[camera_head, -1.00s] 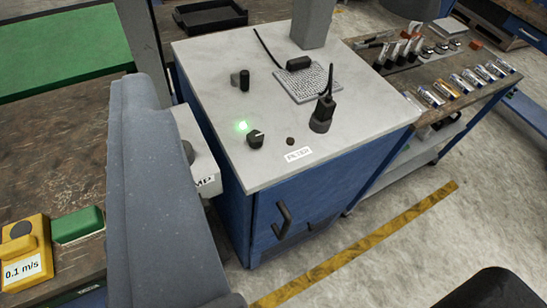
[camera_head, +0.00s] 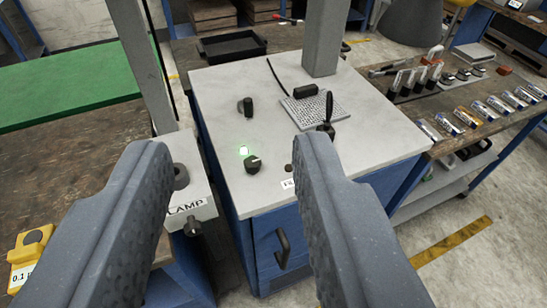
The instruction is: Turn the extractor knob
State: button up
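A black round knob with a pale pointer mark (camera_head: 253,164) stands on the white top of a blue cabinet (camera_head: 225,87), beside a lit green lamp (camera_head: 244,150). No label naming it as the extractor knob is readable. A second black knob-like fitting (camera_head: 246,106) stands farther back on the top. My gripper (camera_head: 232,148) is open and empty, its two grey fingers wide apart. In the picture the pointer knob appears between the fingers, with no contact visible.
A grey box marked LAMP (camera_head: 190,211) stands left of the cabinet, partly behind the left finger. A grey post (camera_head: 325,40) rises from the cabinet's back. A perforated grille (camera_head: 313,108) lies on top. A bench with tools (camera_head: 465,115) is at right.

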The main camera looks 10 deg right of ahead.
aim_at(252, 163)
jog(key=i, duration=1)
